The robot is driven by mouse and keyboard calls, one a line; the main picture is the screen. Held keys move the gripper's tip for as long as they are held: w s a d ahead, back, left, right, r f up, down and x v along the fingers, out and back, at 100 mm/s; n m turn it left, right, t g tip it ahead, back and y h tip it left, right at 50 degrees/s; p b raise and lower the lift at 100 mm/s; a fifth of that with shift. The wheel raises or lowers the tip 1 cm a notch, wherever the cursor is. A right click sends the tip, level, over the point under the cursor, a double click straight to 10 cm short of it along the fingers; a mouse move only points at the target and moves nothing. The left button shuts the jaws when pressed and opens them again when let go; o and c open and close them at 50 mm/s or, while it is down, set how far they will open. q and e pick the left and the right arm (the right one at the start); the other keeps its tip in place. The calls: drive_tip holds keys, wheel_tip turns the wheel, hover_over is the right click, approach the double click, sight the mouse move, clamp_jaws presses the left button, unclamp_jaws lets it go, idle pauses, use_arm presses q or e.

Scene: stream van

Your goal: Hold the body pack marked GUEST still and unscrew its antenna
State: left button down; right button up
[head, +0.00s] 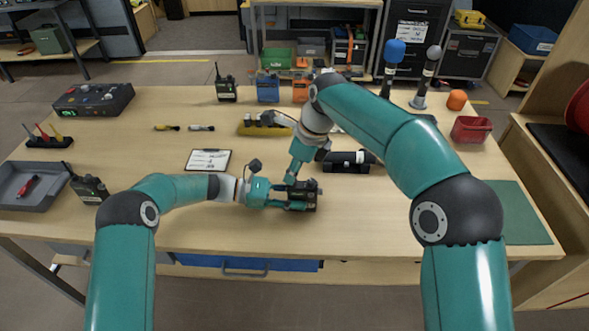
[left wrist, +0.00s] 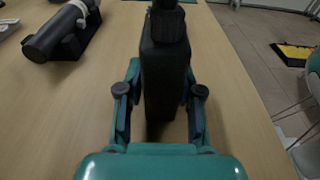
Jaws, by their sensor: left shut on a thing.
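A dark body pack (head: 303,196) is near the front middle of the table; its marking is too small to read. My left gripper (head: 288,197) reaches it from the left and is shut on it. In the left wrist view the black pack (left wrist: 164,75) stands between the two fingers of the left gripper (left wrist: 160,98). My right gripper (head: 294,177) points down from above, close over the pack. Whether its fingers are open or shut is not clear. The pack's antenna cannot be made out.
A black cylinder in a cradle (head: 349,161) lies just right and behind. A clipboard (head: 208,160) lies to the left. Other radio-like packs stand at the back (head: 227,92) and at the left (head: 90,189), by a grey tray (head: 20,201). The table's front right is mostly free.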

drive_tip(key=shift+m, duration=0.5)
drive_tip(key=m+t, duration=0.1)
drive_tip(key=m, duration=0.3)
drive_tip(key=shift+h, duration=0.3)
clamp_jaws()
drive_tip(key=n, duration=0.4)
drive_tip(key=shift+g, duration=0.4)
drive_tip(key=shift+n, duration=0.3)
